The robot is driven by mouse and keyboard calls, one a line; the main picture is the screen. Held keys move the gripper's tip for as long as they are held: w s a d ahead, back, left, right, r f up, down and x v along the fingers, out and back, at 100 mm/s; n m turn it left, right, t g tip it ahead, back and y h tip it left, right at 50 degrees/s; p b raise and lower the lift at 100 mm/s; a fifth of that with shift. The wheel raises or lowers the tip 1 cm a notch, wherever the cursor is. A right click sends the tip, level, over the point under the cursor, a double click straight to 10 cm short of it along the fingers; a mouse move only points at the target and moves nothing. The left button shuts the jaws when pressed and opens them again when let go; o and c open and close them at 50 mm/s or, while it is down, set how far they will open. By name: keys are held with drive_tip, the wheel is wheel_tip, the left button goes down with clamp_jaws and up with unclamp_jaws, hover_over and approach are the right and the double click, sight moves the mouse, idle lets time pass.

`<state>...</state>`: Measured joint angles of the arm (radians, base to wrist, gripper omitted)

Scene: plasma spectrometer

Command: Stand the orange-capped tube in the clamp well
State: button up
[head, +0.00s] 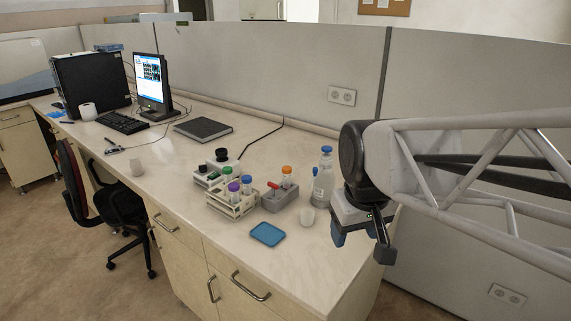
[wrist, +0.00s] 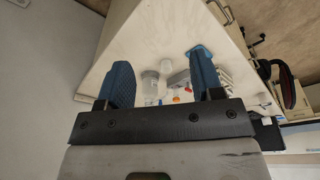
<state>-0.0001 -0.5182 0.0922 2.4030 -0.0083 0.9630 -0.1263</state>
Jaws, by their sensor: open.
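The orange-capped tube (head: 287,175) stands upright at the back of a grey block (head: 281,201). I cannot tell whether it sits in a hole of the block. The block has a red lever (head: 273,185) on top and looks like the clamp; its well is not clearly visible. My gripper (head: 362,242) is open and empty, out past the right end of the bench and apart from the tube. In the wrist view my gripper (wrist: 163,80) has its two blue fingers wide apart, with small, unclear bench items far beyond them.
A white rack (head: 234,212) holds purple-, green- and blue-capped tubes left of the block. A blue-capped bottle (head: 323,180) and white cup (head: 307,217) stand to its right. A blue tray (head: 267,234) lies in front. A black-knobbed device (head: 221,160) stands behind the rack.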

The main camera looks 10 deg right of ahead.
drive_tip(key=s+f+m, duration=0.1)
drive_tip(key=s+f, duration=0.2)
drive_tip(key=s, duration=0.4)
drive_tip(key=shift+d+m, duration=0.15)
drive_tip(key=shift+m, duration=0.15)
idle(1.4)
